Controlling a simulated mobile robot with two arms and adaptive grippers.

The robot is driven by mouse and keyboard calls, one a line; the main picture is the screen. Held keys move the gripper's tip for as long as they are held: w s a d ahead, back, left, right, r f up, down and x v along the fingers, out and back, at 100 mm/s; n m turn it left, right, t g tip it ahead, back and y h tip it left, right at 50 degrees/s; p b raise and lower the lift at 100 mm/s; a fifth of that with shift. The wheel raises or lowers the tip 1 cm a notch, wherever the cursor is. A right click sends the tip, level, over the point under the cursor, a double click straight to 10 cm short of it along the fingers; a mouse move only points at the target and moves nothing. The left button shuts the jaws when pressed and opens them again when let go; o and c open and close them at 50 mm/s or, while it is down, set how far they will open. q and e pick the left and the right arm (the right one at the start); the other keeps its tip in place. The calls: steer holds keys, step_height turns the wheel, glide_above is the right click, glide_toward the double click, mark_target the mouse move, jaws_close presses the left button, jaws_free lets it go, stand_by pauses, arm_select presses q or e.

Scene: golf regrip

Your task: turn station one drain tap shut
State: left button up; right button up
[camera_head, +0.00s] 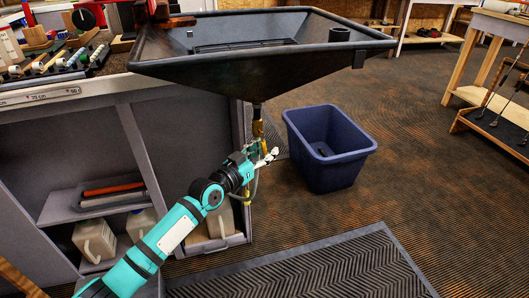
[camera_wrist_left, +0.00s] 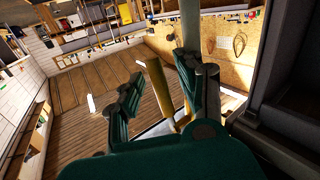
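The brass-yellow drain tap (camera_head: 258,128) hangs under the spout of the black funnel-shaped tray (camera_head: 230,72) in the head view. My left gripper (camera_head: 266,158) is just below and beside the tap, reaching in from the lower left. In the left wrist view its two dark green fingers (camera_wrist_left: 163,100) stand apart. A yellow bar (camera_wrist_left: 159,88), seemingly part of the tap, shows between them, with a visible gap to the left finger. Contact with the right finger cannot be told. The tap's handle position is hard to make out. My right gripper is not in view.
A blue bin (camera_head: 330,165) stands on the floor right of the tap. A grey cabinet (camera_head: 140,125) with jugs (camera_head: 95,238) on its shelves is at the left. A ribbed mat (camera_head: 310,268) lies in front. The carpet at right is free up to a wooden rack (camera_head: 490,120).

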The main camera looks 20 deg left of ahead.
arm_select(q)
jaws_close()
steer(key=shift+d+f, duration=0.15)
stand_by(0.6)
